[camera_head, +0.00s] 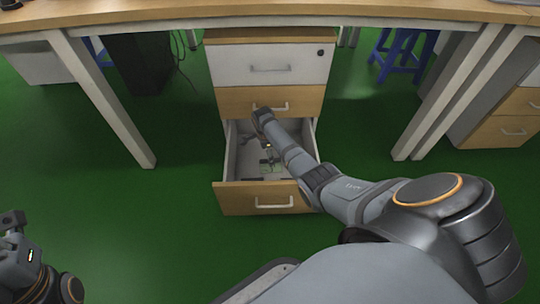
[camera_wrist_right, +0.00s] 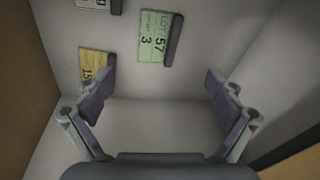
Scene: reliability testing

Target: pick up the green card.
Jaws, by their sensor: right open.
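The green card (camera_wrist_right: 154,37) lies in the open drawer (camera_head: 259,196), with a dark clip or strip along its right edge. It prints "57" and "3". The green card appears beyond the fingertips in the wrist view, near the top, not between the pads. My left gripper (camera_head: 14,240) is only partly seen at the lower left edge, and its fingers are not clear.
A yellow card (camera_wrist_right: 95,65) lies left of the green one, by the left finger. A white card (camera_wrist_right: 91,4) is at the top edge. The drawer walls close in on both sides. The wooden desk (camera_head: 150,13) overhangs the cabinet (camera_head: 268,66).

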